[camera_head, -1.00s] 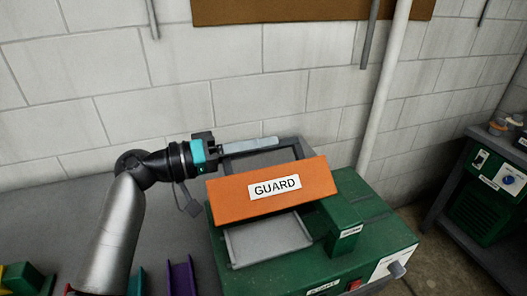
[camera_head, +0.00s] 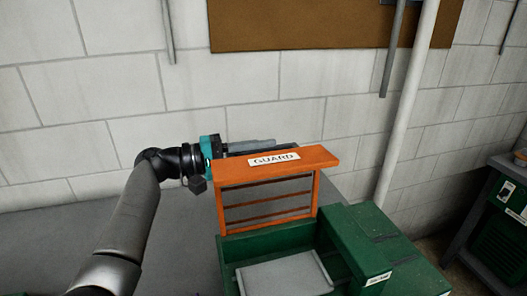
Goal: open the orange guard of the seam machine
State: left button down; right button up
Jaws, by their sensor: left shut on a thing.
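The orange guard (camera_head: 320,158) with its GUARD label stands swung up at the back of the green seam machine (camera_head: 374,240). Its barred, mesh-like panel (camera_head: 268,198) faces me, and its label face is tipped upward and looks narrow. Below it, a grey plate (camera_head: 285,276) in the machine's recess is uncovered. My left gripper (camera_head: 255,146) reaches in from the left along the guard's top back edge and is shut on the guard. The exact contact is hidden behind the orange edge. My right gripper is not in view.
A white pipe (camera_head: 408,110) runs up the block wall behind the machine, and a brown board (camera_head: 300,24) hangs above. A grey bench top (camera_head: 165,235) lies clear to the left. Another bench with green equipment (camera_head: 500,235) stands at the right.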

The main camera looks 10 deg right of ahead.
pick_arm(q)
jog(key=shift+w, duration=0.25)
jog(key=c, duration=0.8)
grip_release()
jog(key=shift+f, duration=0.1)
jog(key=shift+c, duration=0.2)
jog(key=a+b, duration=0.2)
jog(key=a, duration=1.3)
jog(key=shift+s+a, duration=0.15)
jog(key=shift+s, duration=0.15)
